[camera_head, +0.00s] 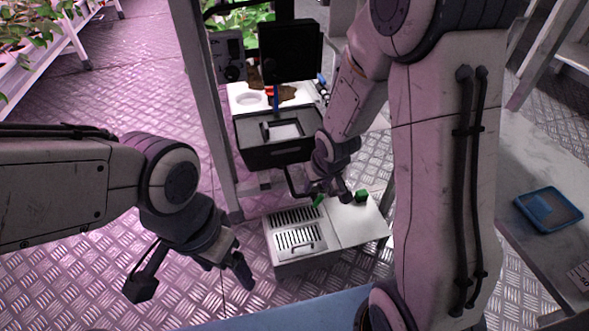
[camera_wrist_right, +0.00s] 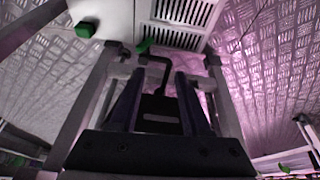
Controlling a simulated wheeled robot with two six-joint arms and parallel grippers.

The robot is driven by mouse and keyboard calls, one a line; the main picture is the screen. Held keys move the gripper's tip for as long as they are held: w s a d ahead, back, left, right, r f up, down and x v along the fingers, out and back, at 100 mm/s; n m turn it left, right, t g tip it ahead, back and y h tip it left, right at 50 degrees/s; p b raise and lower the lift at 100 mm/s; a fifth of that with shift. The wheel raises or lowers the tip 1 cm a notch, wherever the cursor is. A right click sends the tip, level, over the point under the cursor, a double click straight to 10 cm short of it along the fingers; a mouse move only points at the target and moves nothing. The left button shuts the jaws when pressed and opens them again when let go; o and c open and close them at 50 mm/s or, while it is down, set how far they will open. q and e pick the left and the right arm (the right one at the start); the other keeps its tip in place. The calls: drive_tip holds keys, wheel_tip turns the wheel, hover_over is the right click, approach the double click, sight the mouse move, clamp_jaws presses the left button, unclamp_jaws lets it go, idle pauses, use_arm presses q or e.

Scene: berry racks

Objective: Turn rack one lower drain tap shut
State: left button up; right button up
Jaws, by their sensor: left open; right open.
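A green lever (camera_head: 318,201), which looks like the drain tap, sits at the back edge of a low white unit with slotted grates; I cannot tell how far it is turned. It also shows in the right wrist view (camera_wrist_right: 146,46), with a dark bent pipe (camera_wrist_right: 158,68) close by. My right gripper (camera_head: 320,188) is open just above the lever, with the lever between its spread fingers in the wrist view; contact cannot be made out. My left gripper (camera_head: 193,280) is open and empty over the floor at the left.
The low white unit (camera_head: 352,228) carries a green block (camera_head: 362,196) right of the lever. A black bin (camera_head: 262,155) and a rack post (camera_head: 207,110) stand behind. A blue tray (camera_head: 548,208) lies on a bench at right. The floor at left is clear.

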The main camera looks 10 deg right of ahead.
drive_tip(key=s+a+r+n+p, duration=0.1)
drive_tip(key=s+a+r+p, duration=0.1)
drive_tip(key=r, duration=0.4)
drive_tip(key=s+a+r+n+g+p, duration=0.1)
drive_tip(key=s+a+r+p, duration=0.2)
drive_tip(key=s+a+r, duration=0.2)
drive_tip(key=shift+s+a+r+p, duration=0.3)
drive_tip(key=shift+s+r, duration=0.1)
drive_tip(key=shift+r, duration=0.35)
